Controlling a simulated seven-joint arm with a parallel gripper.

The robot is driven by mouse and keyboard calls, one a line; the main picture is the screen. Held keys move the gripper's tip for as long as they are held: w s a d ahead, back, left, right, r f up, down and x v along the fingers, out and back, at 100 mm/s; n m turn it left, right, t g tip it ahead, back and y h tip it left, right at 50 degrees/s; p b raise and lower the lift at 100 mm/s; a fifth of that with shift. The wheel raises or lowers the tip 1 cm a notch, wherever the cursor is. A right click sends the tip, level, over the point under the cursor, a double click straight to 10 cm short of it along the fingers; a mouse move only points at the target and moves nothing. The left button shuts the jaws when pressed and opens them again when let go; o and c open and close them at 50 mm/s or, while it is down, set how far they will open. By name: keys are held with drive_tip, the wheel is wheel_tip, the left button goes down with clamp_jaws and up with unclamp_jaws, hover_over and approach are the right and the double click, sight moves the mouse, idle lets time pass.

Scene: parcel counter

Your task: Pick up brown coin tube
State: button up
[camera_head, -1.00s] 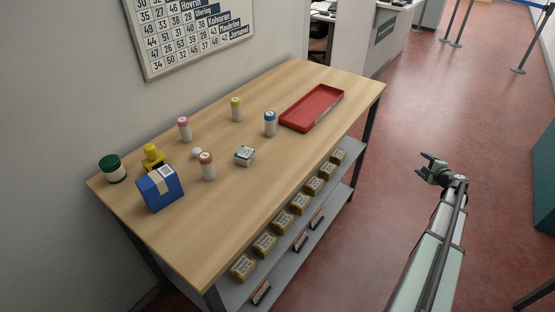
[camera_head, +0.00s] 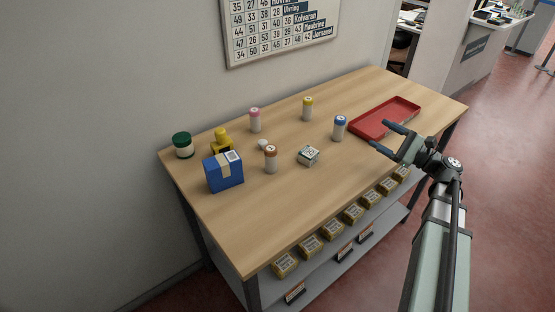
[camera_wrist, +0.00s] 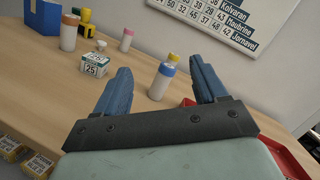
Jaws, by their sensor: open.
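The brown coin tube (camera_head: 270,159), white with a brown cap, stands upright on the wooden counter, between the blue box and a small white-and-green box. It also shows at the upper left of the wrist view (camera_wrist: 69,33). My gripper (camera_head: 382,137) is open and empty near the counter's right front edge, by the red tray and well to the right of the brown tube. In the wrist view its two blue fingers (camera_wrist: 160,84) are spread, with the blue-capped tube (camera_wrist: 162,81) seen beyond and between them.
The blue box (camera_head: 224,172), a yellow object (camera_head: 221,139) and a green-lidded jar (camera_head: 183,146) stand left. Pink-capped (camera_head: 255,120), yellow-capped (camera_head: 307,109) and blue-capped tubes stand behind. The small box (camera_head: 308,156) lies right of the brown tube; the red tray (camera_head: 357,130) is at right. The front counter is clear.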

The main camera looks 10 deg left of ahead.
drive_tip(key=s+a+f+g, duration=0.1)
drive_tip(key=s+a+g, duration=0.1)
drive_tip(key=a, duration=0.5)
drive_tip(key=s+a+f+m+g, duration=0.1)
drive_tip(key=s+a+f+g, duration=0.1)
drive_tip(key=a, duration=0.5)
drive_tip(key=s+a+f+m+g, duration=0.1)
drive_tip(key=s+a+g, duration=0.2)
drive_tip(key=a, duration=0.5)
drive_tip(key=shift+s+f+g+y, duration=0.2)
drive_tip(key=shift+f+g+y, duration=0.15)
drive_tip(key=shift+g, duration=0.35)
hover_over(265, 169)
drive_tip(key=shift+w+r, duration=0.15)
drive_tip(key=shift+w, duration=0.3)
drive_tip(key=shift+c, duration=0.5)
drive_tip(key=c, duration=1.1)
